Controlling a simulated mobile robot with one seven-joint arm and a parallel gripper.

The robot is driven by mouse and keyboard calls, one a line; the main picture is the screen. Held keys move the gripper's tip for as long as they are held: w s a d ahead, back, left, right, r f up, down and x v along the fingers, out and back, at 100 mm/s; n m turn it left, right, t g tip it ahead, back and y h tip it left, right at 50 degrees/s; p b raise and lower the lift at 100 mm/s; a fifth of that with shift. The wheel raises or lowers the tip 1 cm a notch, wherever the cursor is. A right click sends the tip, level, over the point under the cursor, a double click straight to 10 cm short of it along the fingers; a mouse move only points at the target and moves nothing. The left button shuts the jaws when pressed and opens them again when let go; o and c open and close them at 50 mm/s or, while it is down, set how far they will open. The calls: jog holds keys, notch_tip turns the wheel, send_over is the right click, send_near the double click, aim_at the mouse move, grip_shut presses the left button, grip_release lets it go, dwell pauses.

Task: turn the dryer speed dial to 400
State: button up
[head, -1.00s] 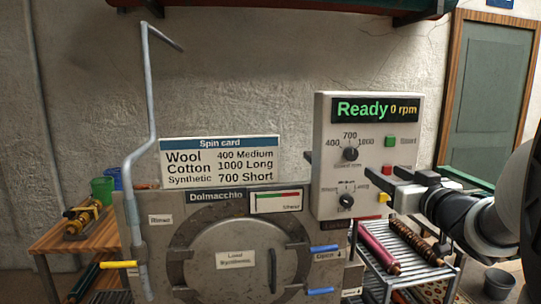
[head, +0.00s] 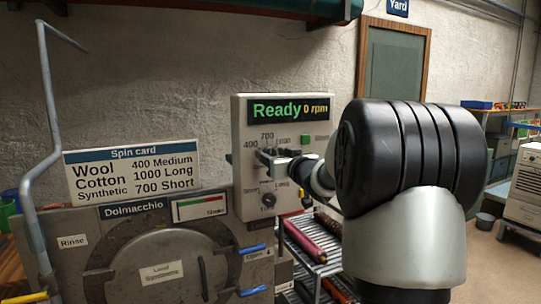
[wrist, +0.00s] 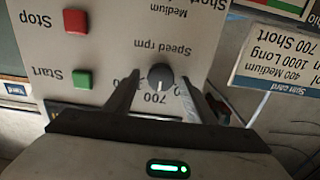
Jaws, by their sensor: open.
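The dryer speed dial (wrist: 160,76) is a dark round knob labelled "Speed rpm" on the pale control panel (head: 242,190). The wrist view shows it upside down, with its pale mark towards 700. My gripper (head: 268,157) is at the dial in the head view and largely hides it. In the wrist view, its two open fingers stand on either side of the dial, with a visible gap at each side. Contact cannot be told. The 400 mark (head: 250,144) shows left of 700 in the head view. The display (head: 290,109) reads "Ready 0 rpm".
A second dial (head: 268,199) sits below my gripper. Green Start (wrist: 82,79) and red Stop (wrist: 76,22) buttons are beside the speed dial. The spin card (head: 130,168) stands left of the panel. A rack with rolled rugs (head: 312,240) is below right.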

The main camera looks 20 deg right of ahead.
jog(key=shift+w, duration=0.15)
jog(key=shift+c, duration=0.4)
jog(key=c, duration=0.9)
jog(key=shift+c, duration=0.2)
jog(key=shift+a+n, duration=0.1)
jog(key=shift+n, duration=0.2)
jog(key=n+b, duration=0.7)
jog(key=n, duration=0.4)
jog(key=shift+a+f, duration=0.1)
jog(key=shift+f, duration=0.05)
jog(key=shift+n, duration=0.3)
